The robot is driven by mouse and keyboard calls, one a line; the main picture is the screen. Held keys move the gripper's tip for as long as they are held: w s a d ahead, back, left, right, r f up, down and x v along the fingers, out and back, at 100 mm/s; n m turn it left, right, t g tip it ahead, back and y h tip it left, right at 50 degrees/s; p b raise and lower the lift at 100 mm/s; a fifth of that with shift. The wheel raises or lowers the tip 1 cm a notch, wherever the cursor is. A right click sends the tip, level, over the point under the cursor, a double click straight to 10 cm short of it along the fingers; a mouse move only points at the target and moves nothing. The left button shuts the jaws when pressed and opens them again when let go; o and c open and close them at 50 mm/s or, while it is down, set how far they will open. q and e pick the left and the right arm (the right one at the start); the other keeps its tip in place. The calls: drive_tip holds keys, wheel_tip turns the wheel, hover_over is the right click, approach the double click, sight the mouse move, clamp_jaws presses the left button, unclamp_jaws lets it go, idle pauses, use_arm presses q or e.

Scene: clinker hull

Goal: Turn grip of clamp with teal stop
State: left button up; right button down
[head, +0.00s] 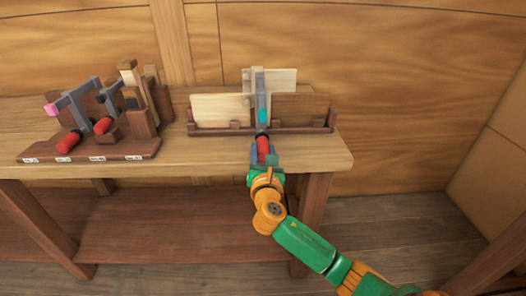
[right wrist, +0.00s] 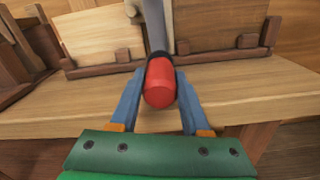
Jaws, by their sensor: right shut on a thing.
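The clamp with the teal stop (head: 263,115) sits upright on the wooden boards at the middle of the bench. Its grey bar (head: 259,88) runs up over the boards, and its red grip (head: 263,147) points toward me. In the right wrist view the red grip (right wrist: 160,84) lies between the two blue fingers. My right gripper (head: 264,160) is shut on the red grip; its fingers also show in the right wrist view (right wrist: 160,92). The clamp's jaws are partly hidden behind the boards. My left gripper is not in view.
A dark rack (head: 90,150) at the left holds two more clamps with red grips, one with a pink stop (head: 51,109), one with a black stop (head: 101,99). A pale board (head: 220,109) and a brown board (head: 302,107) stand in a holder (head: 215,132). The bench front is clear.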

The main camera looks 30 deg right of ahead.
drive_tip(key=shift+m, duration=1.1)
drive_tip(key=m, duration=0.2)
drive_tip(key=shift+f+m+t, duration=0.1)
drive_tip(key=shift+m+t, duration=0.2)
drive_tip(key=m, duration=0.2)
drive_tip(key=m+b, duration=0.1)
drive_tip(key=m, duration=0.2)
drive_tip(key=shift+d+f+y, duration=0.1)
drive_tip(key=shift+f+y, duration=0.1)
drive_tip(key=shift+y, duration=0.1)
drive_tip(key=m+b, duration=0.2)
drive_tip(key=m, duration=0.4)
drive_tip(key=shift+f+t, duration=0.2)
drive_tip(key=shift+t, duration=0.1)
drive_tip(key=m+b, duration=0.1)
drive_tip(key=m, duration=0.5)
drive_tip(key=shift+b, duration=0.35)
drive_tip(key=shift+m, duration=0.4)
